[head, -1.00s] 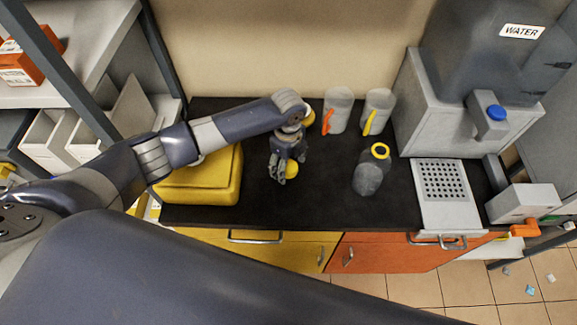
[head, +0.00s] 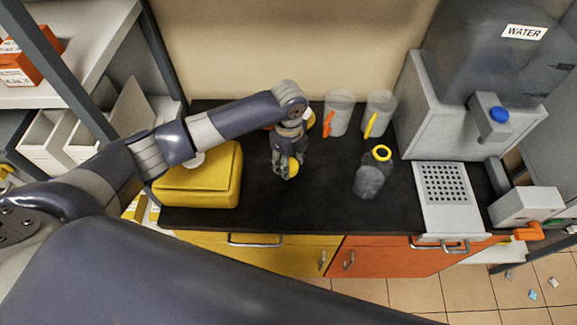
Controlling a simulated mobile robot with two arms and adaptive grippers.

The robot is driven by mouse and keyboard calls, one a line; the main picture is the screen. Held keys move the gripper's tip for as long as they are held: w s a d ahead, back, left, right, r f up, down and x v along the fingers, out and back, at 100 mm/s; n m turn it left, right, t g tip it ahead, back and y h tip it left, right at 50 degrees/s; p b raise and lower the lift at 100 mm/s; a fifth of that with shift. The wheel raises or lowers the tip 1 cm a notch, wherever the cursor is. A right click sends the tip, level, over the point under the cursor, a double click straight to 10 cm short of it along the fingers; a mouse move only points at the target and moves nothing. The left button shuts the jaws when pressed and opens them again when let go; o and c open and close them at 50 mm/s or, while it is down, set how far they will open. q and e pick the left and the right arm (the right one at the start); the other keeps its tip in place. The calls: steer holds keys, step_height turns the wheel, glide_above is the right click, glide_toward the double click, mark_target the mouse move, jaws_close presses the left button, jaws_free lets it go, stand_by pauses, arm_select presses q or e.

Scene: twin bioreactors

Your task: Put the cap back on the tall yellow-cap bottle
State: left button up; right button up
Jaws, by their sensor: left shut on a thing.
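The tall bottle (head: 371,177) is grey and see-through, with a yellow ring at its open neck. It stands uncapped on the black counter, right of centre. My left gripper (head: 287,170) is shut on the yellow cap (head: 293,166), to the left of the bottle and clearly apart from it. The fingers partly hide the cap. How high the cap is above the counter is hard to tell. My right gripper is not in view.
Two clear cups, one with an orange handle (head: 328,123) and one with a yellow handle (head: 371,124), stand behind the bottle. A water dispenser (head: 440,120) with a drip grid (head: 421,180) is at right. A yellow case (head: 205,190) is at left. Bare black counter (head: 320,195) lies between gripper and bottle.

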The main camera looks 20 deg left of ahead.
arm_select(q)
steer(key=s+b, duration=0.1)
steer(key=s, duration=0.4)
steer(key=s+r+b, duration=0.1)
steer(key=s, duration=0.4)
steer(key=s+d+r+b, duration=0.1)
steer(key=s, duration=0.5)
steer(key=shift+d+r, duration=0.1)
steer(key=shift+r, duration=0.15)
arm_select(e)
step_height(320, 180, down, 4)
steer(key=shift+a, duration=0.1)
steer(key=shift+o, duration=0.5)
